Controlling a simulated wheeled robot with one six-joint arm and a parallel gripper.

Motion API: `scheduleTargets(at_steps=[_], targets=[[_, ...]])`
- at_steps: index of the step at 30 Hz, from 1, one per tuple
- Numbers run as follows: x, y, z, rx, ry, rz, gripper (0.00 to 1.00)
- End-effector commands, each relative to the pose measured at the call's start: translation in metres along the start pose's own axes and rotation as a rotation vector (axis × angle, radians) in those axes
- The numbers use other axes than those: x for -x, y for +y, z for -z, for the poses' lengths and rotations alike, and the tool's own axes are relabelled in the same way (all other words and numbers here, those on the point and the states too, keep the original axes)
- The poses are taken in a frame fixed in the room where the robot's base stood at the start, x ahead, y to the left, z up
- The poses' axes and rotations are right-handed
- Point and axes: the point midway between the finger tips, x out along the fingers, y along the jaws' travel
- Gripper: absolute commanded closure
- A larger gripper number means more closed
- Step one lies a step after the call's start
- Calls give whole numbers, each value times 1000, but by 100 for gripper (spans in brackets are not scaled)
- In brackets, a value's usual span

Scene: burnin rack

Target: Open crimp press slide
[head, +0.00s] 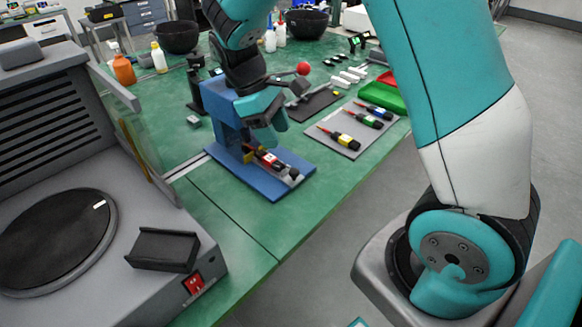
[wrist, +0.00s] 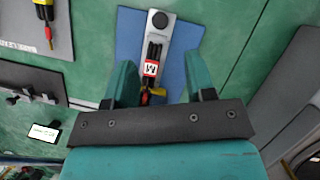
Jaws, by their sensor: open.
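The crimp press (head: 228,116) is a blue block on a blue base plate (head: 281,190) on the green bench. Its grey slide (head: 277,166) extends out over the plate, with a round dark knob (wrist: 160,19) at its outer end. A dark cable part with a red-and-white label (head: 268,159) and a yellow end lies on the slide (wrist: 176,45); the label also shows in the wrist view (wrist: 151,68). My gripper (head: 268,113) is open above the slide, beside the press body. In the wrist view its teal fingers (wrist: 161,85) stand apart on both sides of the slide. I cannot tell whether they touch anything.
A red ball (head: 303,68) shows behind my wrist. A grey mat (head: 346,148) holds several labelled parts to the right, with a green tray (head: 377,99) behind. Bottles, bowls (head: 177,37) and white pieces stand further back. A grey machine (head: 130,275) fills the left front.

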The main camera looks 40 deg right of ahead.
Motion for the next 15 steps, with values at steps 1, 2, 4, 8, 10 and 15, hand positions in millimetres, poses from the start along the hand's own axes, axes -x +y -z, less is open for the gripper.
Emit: scheduleTargets(at_steps=[1,2,4,8,10,15], targets=[[-14,-1,-1,0,-5,3,50],[-20,0,0,1,-5,3,50],[-36,0,-1,-1,-4,3,50],[-62,-1,-1,1,-4,3,50],[-73,-1,0,0,-3,3,50],[-90,0,0,-1,-1,1,50]])
